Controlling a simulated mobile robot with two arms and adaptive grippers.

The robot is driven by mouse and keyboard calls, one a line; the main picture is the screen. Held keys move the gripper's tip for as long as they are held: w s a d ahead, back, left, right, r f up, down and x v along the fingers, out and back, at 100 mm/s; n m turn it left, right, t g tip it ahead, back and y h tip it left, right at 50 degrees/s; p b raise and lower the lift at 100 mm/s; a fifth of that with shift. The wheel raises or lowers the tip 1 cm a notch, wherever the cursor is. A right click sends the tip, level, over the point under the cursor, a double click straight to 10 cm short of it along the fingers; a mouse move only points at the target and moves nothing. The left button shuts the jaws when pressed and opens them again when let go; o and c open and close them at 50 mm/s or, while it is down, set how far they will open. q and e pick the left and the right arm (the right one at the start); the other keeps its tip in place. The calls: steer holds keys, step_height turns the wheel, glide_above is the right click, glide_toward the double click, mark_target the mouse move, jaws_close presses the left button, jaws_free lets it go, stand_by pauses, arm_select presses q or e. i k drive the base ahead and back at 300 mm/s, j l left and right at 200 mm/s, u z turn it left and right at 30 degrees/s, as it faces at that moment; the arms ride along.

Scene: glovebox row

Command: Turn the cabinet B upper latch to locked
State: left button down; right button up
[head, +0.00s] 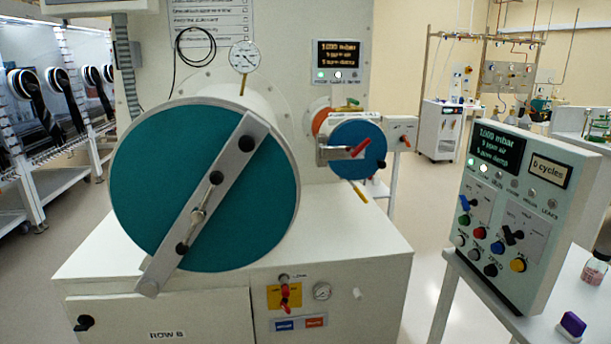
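No latch in the head view carries a readable cabinet B upper label. A white cabinet door (165,310) at the lower left has a label (168,334) that seems to read ROW B or ROW 6. A black latch knob (84,323) sits at its left edge; I cannot tell if it is locked, or if it is the upper latch. The door continues below the picture's edge. Neither of my grippers is in view.
A large teal round door (150,160) with a diagonal metal bar (222,180) stands above the cabinet. A smaller blue round door (357,165) has a red handle. A control panel (510,215) stands on a white table at right. Floor shows between.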

mark_target(86, 322)
steer(key=j+u, duration=0.1)
steer(key=u, duration=0.35)
steer(key=k+j+u, duration=0.1)
steer(key=u, duration=0.4)
steer(key=j+u, duration=0.1)
steer(key=u, duration=0.35)
steer(key=j, duration=0.15)
